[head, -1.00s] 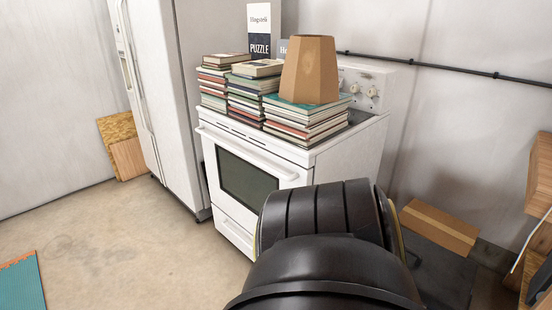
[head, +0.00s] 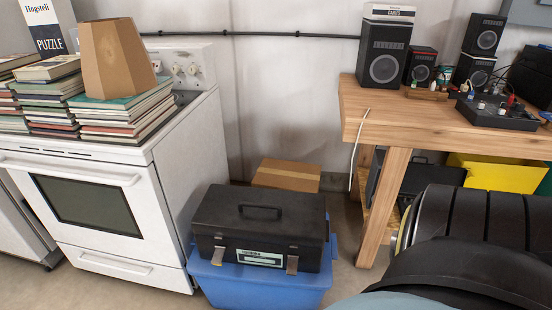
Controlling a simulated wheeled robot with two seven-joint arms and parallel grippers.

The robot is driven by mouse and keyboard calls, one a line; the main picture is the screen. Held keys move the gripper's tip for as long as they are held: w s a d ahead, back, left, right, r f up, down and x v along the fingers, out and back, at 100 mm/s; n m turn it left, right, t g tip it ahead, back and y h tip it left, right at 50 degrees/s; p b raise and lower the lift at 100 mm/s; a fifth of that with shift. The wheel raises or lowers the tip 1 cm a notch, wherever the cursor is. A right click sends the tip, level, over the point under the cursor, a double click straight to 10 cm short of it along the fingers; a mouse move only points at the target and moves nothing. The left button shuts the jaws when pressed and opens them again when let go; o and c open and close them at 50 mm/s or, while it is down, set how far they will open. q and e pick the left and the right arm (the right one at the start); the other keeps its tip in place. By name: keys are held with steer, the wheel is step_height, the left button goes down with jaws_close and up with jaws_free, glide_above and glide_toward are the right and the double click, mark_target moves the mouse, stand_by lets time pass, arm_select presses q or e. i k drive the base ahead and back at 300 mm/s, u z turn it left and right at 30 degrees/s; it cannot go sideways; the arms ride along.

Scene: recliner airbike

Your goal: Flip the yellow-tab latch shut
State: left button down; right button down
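I cannot make out a yellow-tab latch. A black toolbox (head: 262,225) with a top handle sits upright on a blue bin (head: 262,287) on the floor at the lower middle. Its front has two small grey-brown latches, a left one (head: 218,254) and a right one (head: 292,264), hanging down beside a pale label. No yellow shows on them, and I cannot tell whether they are fastened. Neither gripper is in view.
A white stove (head: 112,192) stacked with books (head: 125,112) stands left of the toolbox. A wooden workbench (head: 440,130) with speakers and a black device (head: 495,110) stands right, a yellow bin (head: 497,174) under it. A cardboard box (head: 287,176) lies behind the toolbox.

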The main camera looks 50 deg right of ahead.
mark_target(218, 254)
steer(key=z, duration=1.45)
